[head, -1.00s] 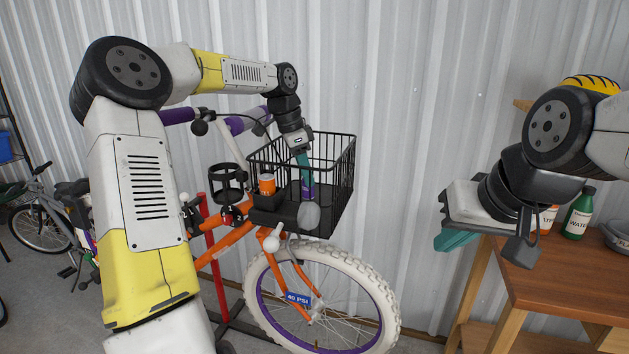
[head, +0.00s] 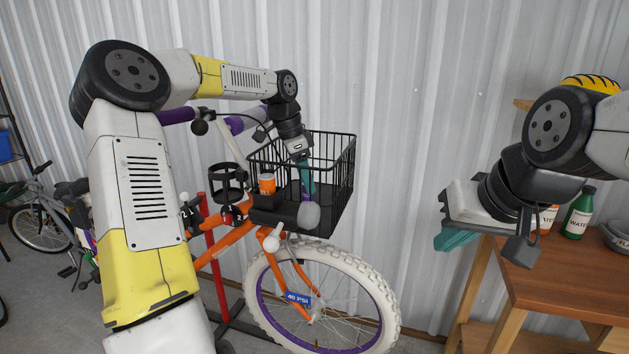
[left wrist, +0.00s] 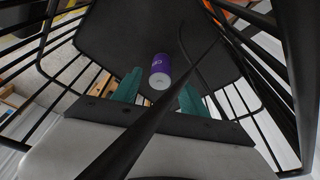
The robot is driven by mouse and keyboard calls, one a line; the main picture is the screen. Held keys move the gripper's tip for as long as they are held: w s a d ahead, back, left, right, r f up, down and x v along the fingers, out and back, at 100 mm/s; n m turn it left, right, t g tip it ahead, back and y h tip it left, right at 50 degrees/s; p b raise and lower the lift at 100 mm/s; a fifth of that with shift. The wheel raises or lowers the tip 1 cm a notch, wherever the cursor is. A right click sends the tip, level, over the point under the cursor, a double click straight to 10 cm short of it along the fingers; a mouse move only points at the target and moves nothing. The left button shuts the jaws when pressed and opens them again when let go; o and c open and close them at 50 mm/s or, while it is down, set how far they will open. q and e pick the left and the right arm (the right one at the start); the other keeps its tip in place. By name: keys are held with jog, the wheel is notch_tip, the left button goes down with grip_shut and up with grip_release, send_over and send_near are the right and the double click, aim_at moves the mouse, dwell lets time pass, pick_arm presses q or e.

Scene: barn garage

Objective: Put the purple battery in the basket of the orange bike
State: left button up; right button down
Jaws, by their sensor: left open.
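The orange bike (head: 233,244) stands before the wall with a black wire basket (head: 345,173) above its front wheel. My left gripper (head: 306,187) reaches down inside the basket, its teal fingers apart. In the left wrist view, the purple battery (left wrist: 160,71) is inside the basket between the open fingertips of my left gripper (left wrist: 158,88), with a gap on both sides. Its pale end faces the camera, over the dark basket floor. In the head view the battery is mostly hidden by the fingers. My right gripper (head: 456,239) is off to the right; its opening cannot be judged.
An orange cylinder (head: 267,184) sits in a black holder near the basket's left side. A black cup holder (head: 227,184) is beside it. A wooden table (head: 575,272) with a green bottle (head: 578,212) stands right. Another bike (head: 40,215) stands far left. Basket wires surround my left gripper.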

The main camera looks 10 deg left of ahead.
pick_arm(q)
jog(key=v, duration=1.1)
jog(key=shift+r, duration=0.35)
jog(key=shift+s, duration=0.1)
